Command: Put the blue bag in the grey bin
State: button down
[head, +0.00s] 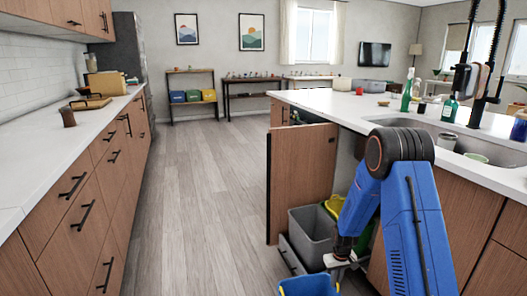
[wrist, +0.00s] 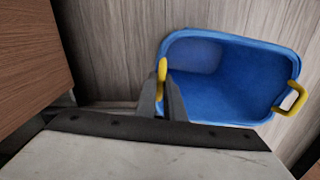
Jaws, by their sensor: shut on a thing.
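The blue bag (head: 308,287) is an open-topped, tub-like holder with yellow handles, cut off by the bottom edge of the head view. In the wrist view the bag (wrist: 225,95) looks empty inside. My gripper (head: 338,266) is shut on one yellow handle (wrist: 162,78), at the bag's left side in the wrist view; the other handle (wrist: 296,98) is free. The grey bin (head: 312,236) stands in a pulled-out drawer under the island, just behind the bag in the head view. The bag is outside the bin. The bin's bottom is hidden.
A yellow bin (head: 334,204) stands behind the grey one. An open cabinet door (head: 300,180) stands to their left. The island counter (head: 330,108) carries bottles and a sink (head: 480,148). The wooden floor (head: 205,200) between island and left counter (head: 45,160) is clear.

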jog(key=shift+w+a+f+m, duration=0.2)
jog(key=shift+a+f+m, duration=0.25)
jog(key=shift+a+m, duration=0.1)
jog(key=shift+w+a+f+m, duration=0.2)
jog(key=shift+a+f+m, duration=0.25)
jog(key=shift+m, duration=0.1)
dwell(0.3)
